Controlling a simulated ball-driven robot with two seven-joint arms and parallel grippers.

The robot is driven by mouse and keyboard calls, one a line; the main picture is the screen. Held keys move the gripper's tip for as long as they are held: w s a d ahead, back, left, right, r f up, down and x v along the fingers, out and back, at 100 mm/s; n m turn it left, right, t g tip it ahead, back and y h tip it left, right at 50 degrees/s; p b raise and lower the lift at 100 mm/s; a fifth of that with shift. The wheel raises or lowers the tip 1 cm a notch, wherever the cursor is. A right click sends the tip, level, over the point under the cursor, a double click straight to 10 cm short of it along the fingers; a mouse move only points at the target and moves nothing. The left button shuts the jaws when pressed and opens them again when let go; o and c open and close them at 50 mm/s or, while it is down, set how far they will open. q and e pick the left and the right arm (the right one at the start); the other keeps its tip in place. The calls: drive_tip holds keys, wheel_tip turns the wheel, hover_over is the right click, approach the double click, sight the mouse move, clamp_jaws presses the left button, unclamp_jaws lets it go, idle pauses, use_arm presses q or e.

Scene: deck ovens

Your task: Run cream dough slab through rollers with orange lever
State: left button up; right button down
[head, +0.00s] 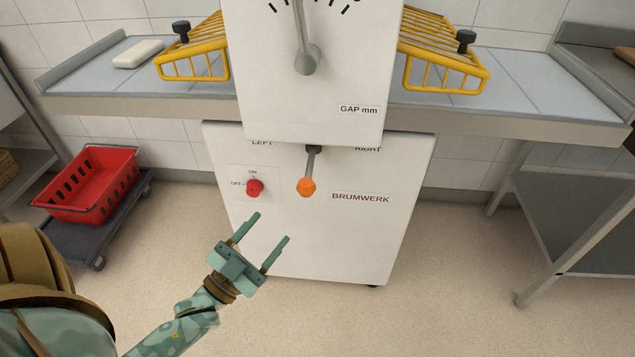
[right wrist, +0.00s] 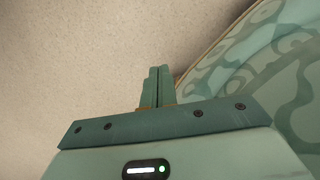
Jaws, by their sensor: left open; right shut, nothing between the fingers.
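The cream dough slab (head: 138,53) lies flat on the left table of the dough sheeter. The orange lever (head: 307,187) hangs straight down from the middle of the white machine (head: 310,235), between the LEFT and RIGHT labels. The red knob (head: 254,187) sits left of the lever, beside OFF and below ON. The rollers are hidden behind the machine's front. My left gripper (head: 265,229) is open and empty, in front of the machine, below the knob and lever and apart from both. My right gripper (right wrist: 157,88) is shut and empty in the right wrist view, with the floor behind it.
Yellow wire guards (head: 195,57) flank the machine, the other (head: 445,62) on the right. A grey gap lever (head: 305,50) is on the upper front. A red crate (head: 92,185) on a dolly stands lower left. A steel table (head: 590,215) stands right. The right sheeter table (head: 545,95) is bare.

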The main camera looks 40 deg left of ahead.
sight(312, 181)
use_arm(q)
drive_tip(key=b+x, duration=0.3)
drive_tip(key=x, duration=1.1)
drive_tip(key=shift+w+d+f, duration=0.1)
drive_tip(key=shift+f, duration=0.1)
drive_tip(key=shift+w+r, duration=0.25)
drive_tip(key=shift+w, duration=0.15)
use_arm(e)
drive_tip(key=shift+w+d+f+n+h, duration=0.35)
drive_tip(key=shift+w+d+f, duration=0.35)
drive_tip(key=shift+f, duration=0.25)
drive_tip(key=shift+w, duration=0.1)
use_arm(q)
drive_tip(key=c, duration=1.2)
clamp_jaws()
use_arm(e)
drive_tip(key=shift+d, duration=0.3)
